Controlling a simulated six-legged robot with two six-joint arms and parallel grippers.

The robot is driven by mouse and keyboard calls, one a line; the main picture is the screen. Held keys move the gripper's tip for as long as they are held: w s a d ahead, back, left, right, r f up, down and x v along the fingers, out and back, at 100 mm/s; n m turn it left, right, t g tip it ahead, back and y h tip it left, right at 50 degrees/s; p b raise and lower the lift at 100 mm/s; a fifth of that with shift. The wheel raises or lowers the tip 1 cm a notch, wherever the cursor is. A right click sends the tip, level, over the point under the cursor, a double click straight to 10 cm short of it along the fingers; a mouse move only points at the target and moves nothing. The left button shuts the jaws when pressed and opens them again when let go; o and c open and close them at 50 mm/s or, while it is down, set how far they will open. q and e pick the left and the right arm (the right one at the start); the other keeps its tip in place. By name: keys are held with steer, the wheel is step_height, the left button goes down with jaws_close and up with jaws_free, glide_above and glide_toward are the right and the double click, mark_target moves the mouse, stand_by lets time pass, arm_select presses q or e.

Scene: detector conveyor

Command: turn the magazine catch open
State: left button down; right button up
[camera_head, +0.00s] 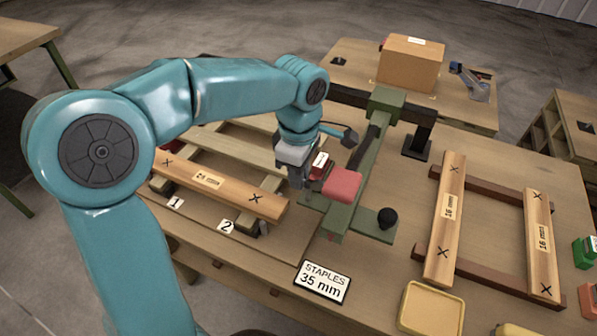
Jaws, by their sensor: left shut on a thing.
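The green stapling machine (368,170) stands mid-table, with a red pad (343,184) and a black ball knob (388,217) on a side plate. My left gripper (296,181) reaches down at its left side, close by the red pad. The gripper is shut on a small part there, which I take for the magazine catch; the fingers hide most of it, so its turn angle cannot be told. A dark red piece with a white label (320,160) sits just right of the gripper. My right gripper is out of view.
A slatted wooden frame (215,181) with spots 1 and 2 lies at left, another (450,215) at right. A "STAPLES 35 mm" sign (322,282) and yellow tray (432,308) are in front. A cardboard box (410,66) stands behind.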

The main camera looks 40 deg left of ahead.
arm_select(q)
steer(key=shift+d, duration=0.15)
steer(key=c, duration=1.2)
jaws_free()
steer(key=shift+d, duration=0.1)
steer(key=shift+c, duration=0.2)
steer(key=shift+a+r, duration=0.2)
steer(key=shift+r, duration=0.05)
step_height(320, 180, up, 16)
steer(key=p, duration=0.3)
steer(key=shift+d, duration=0.15)
steer(key=shift+f, duration=0.1)
